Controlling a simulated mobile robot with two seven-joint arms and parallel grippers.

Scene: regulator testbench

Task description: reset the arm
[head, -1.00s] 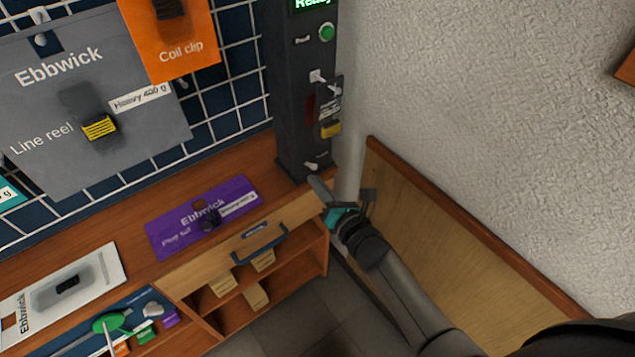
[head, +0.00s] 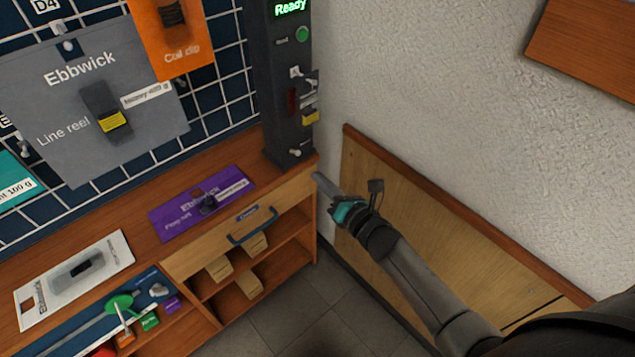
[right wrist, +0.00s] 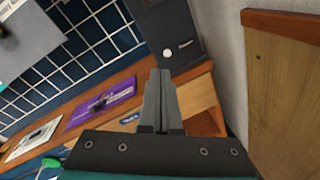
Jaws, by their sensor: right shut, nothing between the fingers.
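My right gripper (head: 324,183) is shut and empty in the head view, off the right end of the wooden bench and below the dark test column. Its two grey fingers lie together in the right wrist view (right wrist: 158,100), pointing toward the bench's right end. The dark test column (head: 284,100) stands on the bench with a green "Ready" display, a green button and a yellow tag; its lower part also shows in the right wrist view (right wrist: 170,32). The gripper appears apart from it. My left gripper is in neither view.
A purple "Ebbwick" card (head: 185,215) and a white card (head: 75,280) lie on the bench. A drawer and shelves (head: 250,250) are below. A grey "Line reel" card (head: 60,120) hangs on the grid. A wooden panel (head: 450,225) lines the right wall.

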